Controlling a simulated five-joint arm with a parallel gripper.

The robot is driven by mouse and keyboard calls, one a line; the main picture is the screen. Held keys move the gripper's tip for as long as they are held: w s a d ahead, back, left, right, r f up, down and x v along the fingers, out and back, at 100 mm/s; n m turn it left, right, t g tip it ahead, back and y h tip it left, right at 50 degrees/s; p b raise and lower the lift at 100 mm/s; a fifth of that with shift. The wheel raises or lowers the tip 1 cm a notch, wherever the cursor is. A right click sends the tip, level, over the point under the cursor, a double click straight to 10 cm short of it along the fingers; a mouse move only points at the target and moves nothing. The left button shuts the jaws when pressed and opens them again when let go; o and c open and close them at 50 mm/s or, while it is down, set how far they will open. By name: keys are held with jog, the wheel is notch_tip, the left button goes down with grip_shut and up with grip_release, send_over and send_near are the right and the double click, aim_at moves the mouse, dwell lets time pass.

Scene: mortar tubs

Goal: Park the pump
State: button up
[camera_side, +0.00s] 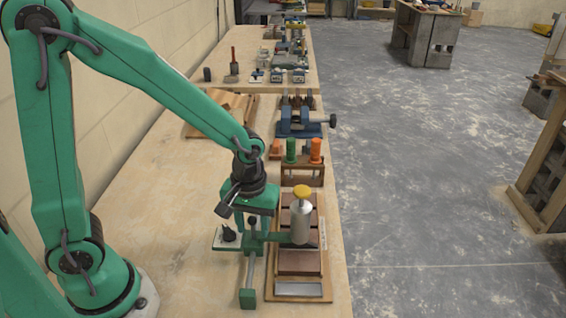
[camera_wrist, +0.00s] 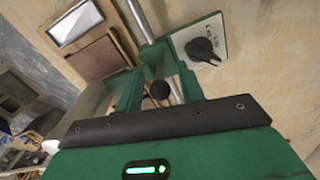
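My gripper (camera_side: 253,222) points down just left of the cylinder. In the wrist view my gripper (camera_wrist: 161,88) has its green fingers apart, with a black ball knob (camera_wrist: 159,90) showing between them; I see no firm contact. A grey rod with a green end block (camera_side: 248,298) runs toward the side camera from below my gripper. A white plate with a black dial (camera_wrist: 201,50) lies beside the rod.
The wooden tray (camera_side: 328,240) holds brown slabs and a pale metal-like piece. Behind it stand a rack with green and orange handles (camera_side: 302,168) and a blue vise (camera_side: 303,120). The bench (camera_side: 150,190) is clear left of the dial plate; its right edge is close.

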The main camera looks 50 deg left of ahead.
grip_shut()
jog(key=s+d, duration=0.6)
jog(key=d, duration=0.1)
jog(key=shift+s, duration=0.35)
grip_release()
jog(key=shift+r, duration=0.1)
notch_tip(320, 180, up, 8)
dwell(0.8)
